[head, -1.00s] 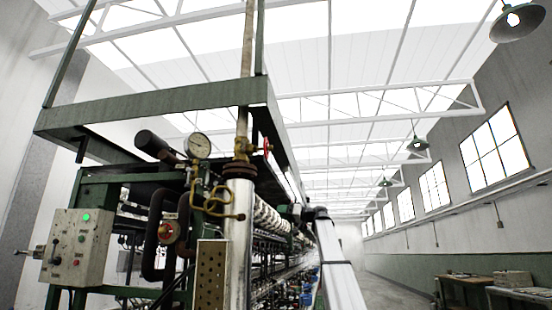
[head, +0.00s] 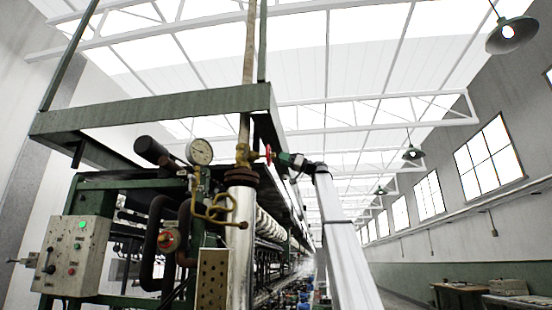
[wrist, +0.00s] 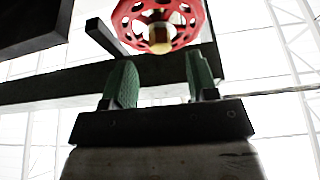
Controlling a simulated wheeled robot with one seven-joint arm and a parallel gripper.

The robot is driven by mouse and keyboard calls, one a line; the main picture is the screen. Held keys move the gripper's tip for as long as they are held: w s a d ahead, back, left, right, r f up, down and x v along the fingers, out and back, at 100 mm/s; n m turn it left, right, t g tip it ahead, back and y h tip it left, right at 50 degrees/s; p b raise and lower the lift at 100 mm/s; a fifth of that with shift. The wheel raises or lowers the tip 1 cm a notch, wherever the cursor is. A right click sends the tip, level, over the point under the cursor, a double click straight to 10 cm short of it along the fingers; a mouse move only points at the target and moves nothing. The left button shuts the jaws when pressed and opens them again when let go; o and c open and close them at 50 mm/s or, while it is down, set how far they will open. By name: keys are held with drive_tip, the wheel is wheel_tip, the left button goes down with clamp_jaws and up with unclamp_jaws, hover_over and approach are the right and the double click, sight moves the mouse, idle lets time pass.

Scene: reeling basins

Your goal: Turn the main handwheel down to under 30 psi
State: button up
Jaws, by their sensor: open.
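The red handwheel (head: 268,154) sits edge-on at the right side of the brass valve (head: 243,155) on top of the pale vertical pipe. In the wrist view the handwheel (wrist: 158,22) shows face-on at the top, with holes in its disc and a brass hub. My gripper (head: 281,157) is just right of the wheel. In the wrist view its two green fingers (wrist: 160,80) are spread apart, below the wheel, with nothing between them. The round pressure gauge (head: 200,151) is left of the valve; its reading is too small to tell.
A second red handwheel (head: 170,240) is lower left on a dark pipe. A control box (head: 74,256) with a lit green lamp stands at far left. A green frame beam (head: 150,108) runs overhead. The aisle at right is clear, with benches (head: 460,290) along the wall.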

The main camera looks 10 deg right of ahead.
sight(271, 156)
drive_tip(key=shift+x, duration=2.3)
drive_tip(key=c, duration=0.9)
